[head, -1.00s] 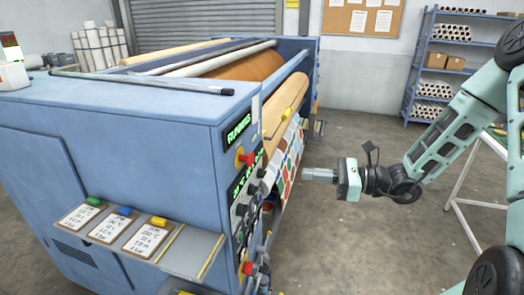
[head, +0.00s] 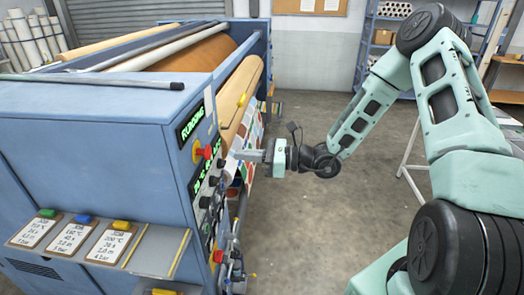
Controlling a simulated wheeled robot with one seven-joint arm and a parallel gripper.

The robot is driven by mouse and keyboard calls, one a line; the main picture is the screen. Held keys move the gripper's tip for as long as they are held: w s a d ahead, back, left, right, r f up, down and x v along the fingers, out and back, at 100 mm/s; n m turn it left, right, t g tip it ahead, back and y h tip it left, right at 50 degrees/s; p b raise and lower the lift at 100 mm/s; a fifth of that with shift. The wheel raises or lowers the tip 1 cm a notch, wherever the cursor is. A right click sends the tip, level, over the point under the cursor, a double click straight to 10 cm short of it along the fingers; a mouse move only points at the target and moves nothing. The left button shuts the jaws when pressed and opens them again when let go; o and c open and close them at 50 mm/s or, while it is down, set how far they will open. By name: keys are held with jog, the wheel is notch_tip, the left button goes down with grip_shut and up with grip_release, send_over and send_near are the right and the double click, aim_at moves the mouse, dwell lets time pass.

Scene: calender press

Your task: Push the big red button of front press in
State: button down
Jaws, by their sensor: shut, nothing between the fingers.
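My gripper (head: 238,156) is shut and empty. Its tips point left toward the panel, a short way right of the button in the picture. They overlap the view of the patterned sheet behind. I cannot tell the depth gap, but no contact with the button shows.
A column of black knobs (head: 205,202) and a second display sit below the button. Another red knob (head: 218,256) is lower down. A shelf with clipboards (head: 108,245) juts out at the front left. The floor right of the press is clear.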

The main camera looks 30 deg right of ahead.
aim_at(210, 152)
jog(key=p+x, duration=0.1)
jog(key=x, duration=0.3)
jog(key=shift+w+a+r+p, duration=0.15)
jog(key=shift+a+p, duration=0.2)
jog(key=shift+a, duration=0.05)
jog(key=shift+x, duration=0.85)
jog(key=shift+w, duration=0.1)
jog(key=shift+x, duration=0.85)
jog(key=shift+w, duration=0.1)
